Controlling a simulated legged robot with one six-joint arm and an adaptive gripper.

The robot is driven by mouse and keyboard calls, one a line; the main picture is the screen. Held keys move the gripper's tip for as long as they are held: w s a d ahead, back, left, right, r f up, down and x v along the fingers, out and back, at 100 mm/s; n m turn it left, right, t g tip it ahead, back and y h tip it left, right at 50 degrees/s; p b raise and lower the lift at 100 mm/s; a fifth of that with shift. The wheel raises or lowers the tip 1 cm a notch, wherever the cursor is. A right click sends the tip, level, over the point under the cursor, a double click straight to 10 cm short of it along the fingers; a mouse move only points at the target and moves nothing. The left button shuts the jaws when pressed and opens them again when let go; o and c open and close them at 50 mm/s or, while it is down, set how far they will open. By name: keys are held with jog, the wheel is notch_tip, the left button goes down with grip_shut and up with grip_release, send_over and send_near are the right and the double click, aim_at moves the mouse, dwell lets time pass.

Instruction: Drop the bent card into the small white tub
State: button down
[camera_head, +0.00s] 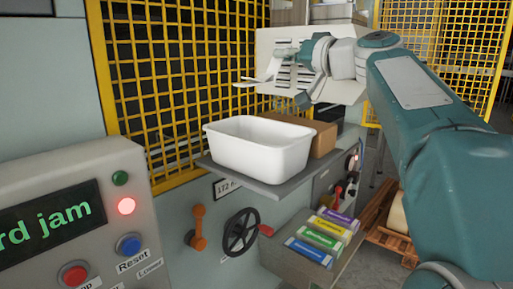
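The small white tub (262,150) stands upright on a grey shelf in the middle of the view; its inner floor is hidden. My gripper (284,60) is above and behind the tub's right part, in front of a pale slotted panel. A thin, pale, angled piece that looks like the bent card (262,81) hangs at the gripper's tips, apart from the tub. The gripper appears shut on it, though the fingers are small and blend with the panel.
A brown cardboard box (323,138) stands right behind the tub on the grey shelf (270,188). Yellow mesh fencing (180,80) rises behind. A control panel (75,215) with a lit red lamp is at left. Several coloured cartons (320,232) lie below, near a black handwheel (241,232).

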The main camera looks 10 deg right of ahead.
jog(key=f, duration=0.1)
jog(key=a+f, duration=0.1)
jog(key=f, duration=0.1)
jog(key=shift+a+f, duration=0.1)
jog(key=shift+a, duration=0.1)
jog(key=shift+a+f, duration=0.4)
jog(key=shift+f, duration=0.1)
jog(key=shift+d+f, duration=0.1)
jog(key=shift+d, duration=0.45)
jog(key=c, duration=1.2)
grip_release()
jog(key=shift+d, duration=0.1)
jog(key=o, duration=0.5)
send_near(273, 73)
jog(key=shift+s+d+f, duration=0.25)
jog(key=shift+s+d, duration=0.05)
jog(key=shift+d, duration=0.15)
jog(key=shift+s+d+f, duration=0.25)
jog(key=shift+d+f, duration=0.05)
jog(key=shift+d, duration=0.15)
